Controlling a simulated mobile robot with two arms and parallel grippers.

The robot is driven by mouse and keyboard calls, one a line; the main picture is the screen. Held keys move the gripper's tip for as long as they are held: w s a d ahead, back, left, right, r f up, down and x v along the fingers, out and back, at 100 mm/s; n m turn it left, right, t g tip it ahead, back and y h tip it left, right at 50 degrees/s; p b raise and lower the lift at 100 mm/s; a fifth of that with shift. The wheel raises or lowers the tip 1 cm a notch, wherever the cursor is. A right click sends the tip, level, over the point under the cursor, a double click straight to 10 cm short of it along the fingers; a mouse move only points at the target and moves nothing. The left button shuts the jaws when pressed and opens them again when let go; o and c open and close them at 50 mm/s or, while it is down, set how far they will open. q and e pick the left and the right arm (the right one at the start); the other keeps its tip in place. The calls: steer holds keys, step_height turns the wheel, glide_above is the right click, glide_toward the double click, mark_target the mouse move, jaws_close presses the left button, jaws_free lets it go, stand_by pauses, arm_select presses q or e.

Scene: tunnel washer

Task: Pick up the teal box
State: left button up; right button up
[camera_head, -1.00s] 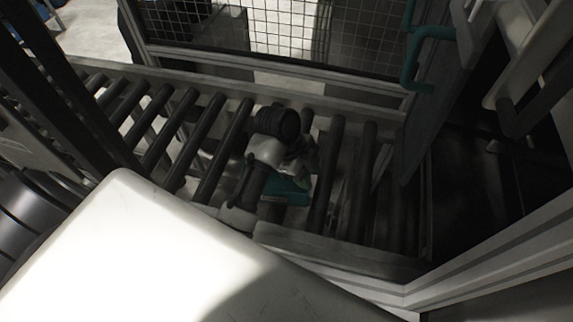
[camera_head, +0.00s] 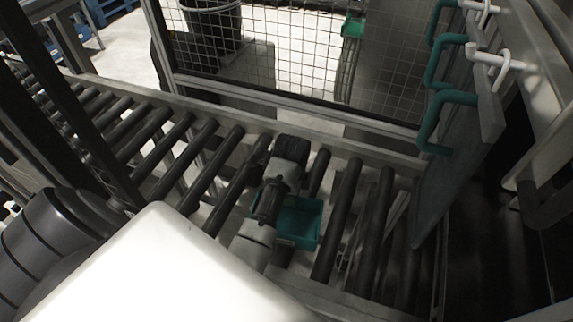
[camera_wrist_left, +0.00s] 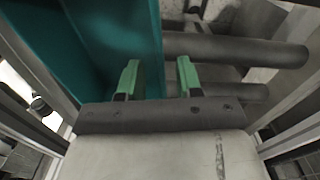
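The teal box (camera_head: 303,219) is an open-topped bin on the roller conveyor, partly hidden behind my left arm in the head view. In the left wrist view the teal box (camera_wrist_left: 115,35) fills the upper left. My left gripper (camera_wrist_left: 158,79) is open there, with two green fingertips apart. One fingertip overlaps the box's teal side and the other is just right of its edge. I cannot tell whether either touches it. The fingertips are hidden in the head view. My right gripper is in neither view.
Dark conveyor rollers (camera_head: 337,220) run on both sides of the box. A mesh fence (camera_head: 295,50) stands behind the conveyor. A panel with teal handles (camera_head: 450,105) stands at the right. A metal frame rail runs along the conveyor's front.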

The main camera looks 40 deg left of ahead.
mark_target(291, 208)
arm_select(q)
steer(key=shift+f+p, duration=0.4)
steer(key=shift+f, duration=1.6)
jaws_close()
steer(key=shift+w, duration=0.1)
